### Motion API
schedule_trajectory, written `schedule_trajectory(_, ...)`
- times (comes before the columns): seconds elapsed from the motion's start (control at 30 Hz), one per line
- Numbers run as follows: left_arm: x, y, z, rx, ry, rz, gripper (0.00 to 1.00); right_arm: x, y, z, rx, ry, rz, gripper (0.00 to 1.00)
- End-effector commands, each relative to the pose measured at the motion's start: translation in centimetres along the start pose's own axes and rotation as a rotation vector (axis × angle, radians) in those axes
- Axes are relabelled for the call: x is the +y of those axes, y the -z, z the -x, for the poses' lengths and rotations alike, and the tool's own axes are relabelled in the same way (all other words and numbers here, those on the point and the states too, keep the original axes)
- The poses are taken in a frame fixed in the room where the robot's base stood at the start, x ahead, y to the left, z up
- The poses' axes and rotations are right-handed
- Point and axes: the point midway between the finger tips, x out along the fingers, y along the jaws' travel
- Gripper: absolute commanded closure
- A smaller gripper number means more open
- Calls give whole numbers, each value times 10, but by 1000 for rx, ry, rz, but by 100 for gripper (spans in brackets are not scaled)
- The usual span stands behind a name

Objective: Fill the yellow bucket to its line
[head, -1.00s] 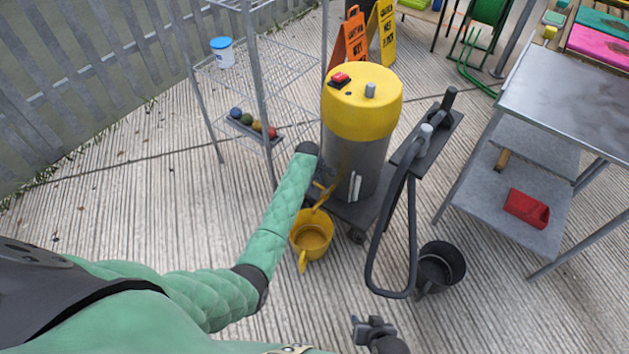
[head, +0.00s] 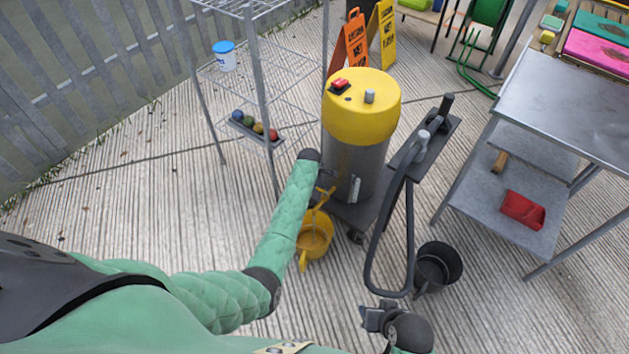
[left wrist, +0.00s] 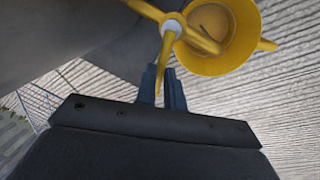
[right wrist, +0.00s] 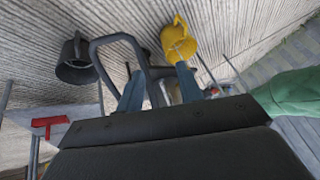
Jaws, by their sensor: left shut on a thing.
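The yellow bucket (head: 316,238) stands on the boards at the foot of a grey tank with a yellow top (head: 361,108). A yellow cross-shaped tap handle (left wrist: 172,24) is close by the bucket, which also shows in the left wrist view (left wrist: 238,55). My left gripper (left wrist: 162,82) is shut on one spoke of the handle. In the head view my left forearm partly hides the grip. I cannot tell the fill level or see the line in the bucket. My right gripper (right wrist: 158,88) is open and empty; in the head view (head: 376,316) it is at the lower middle.
A wire rack (head: 268,75) stands behind my left arm. The boards at lower right are clear.

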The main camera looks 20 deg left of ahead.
Motion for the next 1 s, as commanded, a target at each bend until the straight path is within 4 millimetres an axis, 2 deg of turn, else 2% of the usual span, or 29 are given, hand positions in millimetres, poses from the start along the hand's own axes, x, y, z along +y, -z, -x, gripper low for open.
schedule_trajectory(0.03,-1,-2,4,3,1,24,100,-3,7,18,-10,0,1,64)
schedule_trajectory(0.1,-3,-2,4,10,2,63,100,-4,11,36,-30,-4,2,64)
schedule_trajectory(0.2,-5,-2,4,22,1,120,100,-2,13,53,-58,-15,1,64)
schedule_trajectory(0.3,-8,-3,3,29,1,156,100,1,13,61,-75,-24,0,64)
schedule_trajectory(0.63,-8,-2,1,33,0,168,100,2,12,62,-82,-26,-1,64)
schedule_trajectory(0.67,-8,-2,1,33,0,168,88,2,12,62,-82,-26,-1,64)
schedule_trajectory(0.77,-8,-2,1,33,1,167,68,2,12,62,-82,-26,-1,64)
schedule_trajectory(1.0,-8,-2,2,33,0,167,67,2,11,62,-84,-27,-1,64)
